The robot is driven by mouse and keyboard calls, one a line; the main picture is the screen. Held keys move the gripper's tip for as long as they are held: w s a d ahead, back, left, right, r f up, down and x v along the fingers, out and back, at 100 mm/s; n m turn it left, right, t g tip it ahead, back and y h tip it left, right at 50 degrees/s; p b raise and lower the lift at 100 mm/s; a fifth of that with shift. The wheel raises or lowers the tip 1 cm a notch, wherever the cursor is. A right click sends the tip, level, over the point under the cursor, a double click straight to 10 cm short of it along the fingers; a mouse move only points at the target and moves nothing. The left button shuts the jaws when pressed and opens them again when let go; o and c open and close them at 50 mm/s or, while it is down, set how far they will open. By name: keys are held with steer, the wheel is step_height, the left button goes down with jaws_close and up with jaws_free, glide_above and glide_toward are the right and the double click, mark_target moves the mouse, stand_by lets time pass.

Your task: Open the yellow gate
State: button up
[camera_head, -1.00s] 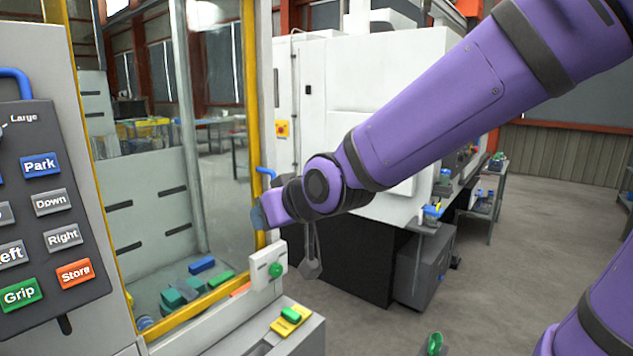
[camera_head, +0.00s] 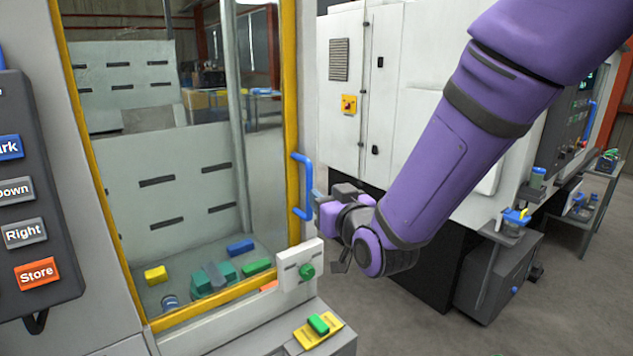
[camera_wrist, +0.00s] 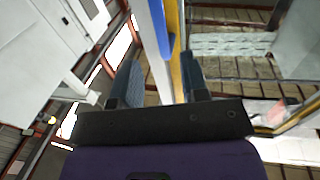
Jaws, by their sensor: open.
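The yellow gate (camera_head: 291,125) is a yellow-framed clear panel on the front of the grey cell, and it looks closed. A blue bar handle (camera_head: 303,190) stands on its right upright. My gripper (camera_head: 325,197) is just right of the handle in the head view, its fingers small and partly hidden by the wrist. In the wrist view my gripper (camera_wrist: 163,80) is open, with two dark fingers spread. The blue handle (camera_wrist: 160,35) shows ahead of the gap between them, beside the yellow upright (camera_wrist: 174,50). I cannot tell whether they touch.
A white latch box with a green button (camera_head: 307,271) sits below the handle. A control panel (camera_head: 35,200) stands at left. Coloured blocks (camera_head: 215,278) lie behind the gate. A white machine (camera_head: 400,100) stands behind my arm. Open floor lies at lower right.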

mark_target(310, 184)
steer(key=x, duration=0.8)
steer(key=shift+w+a, duration=0.15)
steer(key=shift+a, duration=0.05)
jaws_close()
